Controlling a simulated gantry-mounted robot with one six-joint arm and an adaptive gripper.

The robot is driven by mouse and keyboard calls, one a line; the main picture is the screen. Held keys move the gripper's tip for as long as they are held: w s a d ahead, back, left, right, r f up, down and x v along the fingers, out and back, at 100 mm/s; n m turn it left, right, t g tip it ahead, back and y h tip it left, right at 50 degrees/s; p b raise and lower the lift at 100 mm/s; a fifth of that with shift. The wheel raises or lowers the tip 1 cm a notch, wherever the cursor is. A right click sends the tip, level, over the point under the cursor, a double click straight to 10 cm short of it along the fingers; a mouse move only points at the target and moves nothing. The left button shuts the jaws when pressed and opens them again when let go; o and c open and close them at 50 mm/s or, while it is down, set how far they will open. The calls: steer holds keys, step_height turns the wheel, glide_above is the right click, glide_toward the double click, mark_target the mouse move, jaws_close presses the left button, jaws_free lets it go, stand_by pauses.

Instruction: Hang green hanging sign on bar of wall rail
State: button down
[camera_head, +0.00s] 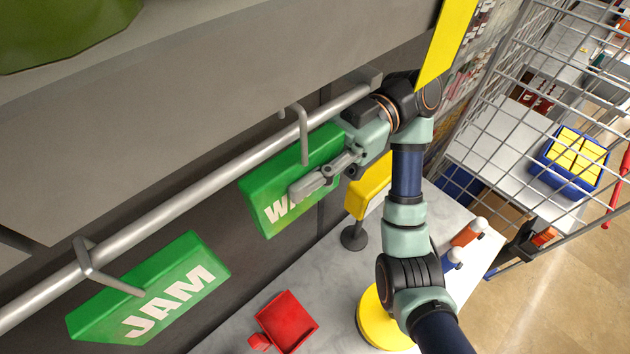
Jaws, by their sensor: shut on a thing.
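A green sign (262,190) with white letters starting "WA" is held by my gripper (315,185), which is shut on it. The gripper's fingers cover part of the lettering. The sign's grey hook (303,130) rises from its top and crosses in front of the wall rail bar (218,175). The hook's bent top shows just above and behind the bar; I cannot tell whether it rests on it. The bar runs diagonally from lower left to upper right.
A second green sign (150,290) reading "JAM" hangs on the bar by its hook at the left. A wire cage (520,120) stands right.

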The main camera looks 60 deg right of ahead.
steer(key=shift+w+d+f, duration=0.1)
steer(key=shift+w+f, duration=0.2)
steer(key=shift+w, duration=0.05)
steer(key=shift+f+b, duration=0.95)
steer(key=c, duration=0.8)
jaws_free()
steer(key=shift+c, duration=0.2)
